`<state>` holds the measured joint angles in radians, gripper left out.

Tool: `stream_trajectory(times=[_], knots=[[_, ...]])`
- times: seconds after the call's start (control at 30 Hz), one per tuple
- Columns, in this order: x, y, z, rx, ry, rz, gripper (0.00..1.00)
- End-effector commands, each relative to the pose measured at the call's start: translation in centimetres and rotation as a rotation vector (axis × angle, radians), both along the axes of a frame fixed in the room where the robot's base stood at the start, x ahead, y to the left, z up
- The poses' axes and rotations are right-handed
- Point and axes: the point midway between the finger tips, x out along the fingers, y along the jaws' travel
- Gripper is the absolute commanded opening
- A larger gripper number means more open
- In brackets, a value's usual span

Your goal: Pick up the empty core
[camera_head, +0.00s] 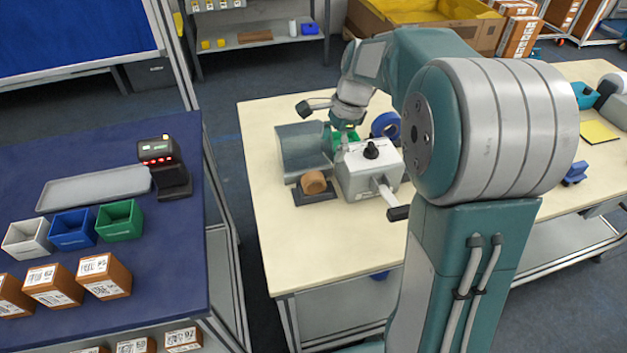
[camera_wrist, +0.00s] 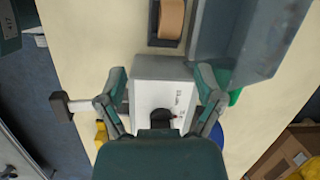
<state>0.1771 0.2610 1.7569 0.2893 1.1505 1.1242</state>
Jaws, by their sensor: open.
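A brown cylindrical piece (camera_head: 313,182), which looks like the core, lies on a dark flat holder (camera_head: 315,195) on the cream table. It also shows at the top of the wrist view (camera_wrist: 171,18). A white box-shaped machine (camera_head: 358,180) with a black knob and a side crank stands beside it. My gripper (camera_wrist: 160,90) is open, its two teal fingers spread above the white machine, apart from the brown piece. In the head view my gripper (camera_head: 345,135) is partly hidden behind the machine and a grey-blue curved panel.
The grey-blue curved panel (camera_head: 303,147) stands close to the brown piece. A blue ring (camera_head: 386,125) and a green object (camera_head: 337,141) are behind the machine. The cream table's front left (camera_head: 290,255) is clear. A blue-topped table with bins, boxes and a scanner (camera_head: 166,165) is at left.

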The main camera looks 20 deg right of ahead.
Motion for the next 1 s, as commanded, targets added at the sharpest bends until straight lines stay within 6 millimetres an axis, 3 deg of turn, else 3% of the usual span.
stream_trajectory(times=[0.1, 0.33, 0.6, 0.77, 1.0], knots=[[1.4, -0.5, -1.5, 0.026, 0.048, -0.083, 0.86], [2.1, -0.6, -2.9, 0.043, 0.08, -0.139, 0.86], [2.1, 0.8, -6.8, 0.041, 0.08, -0.137, 0.86], [2.1, 1.2, -7.9, 0.041, 0.077, -0.135, 0.86], [2.0, 3.0, -11.0, 0.041, 0.08, -0.136, 0.86]])
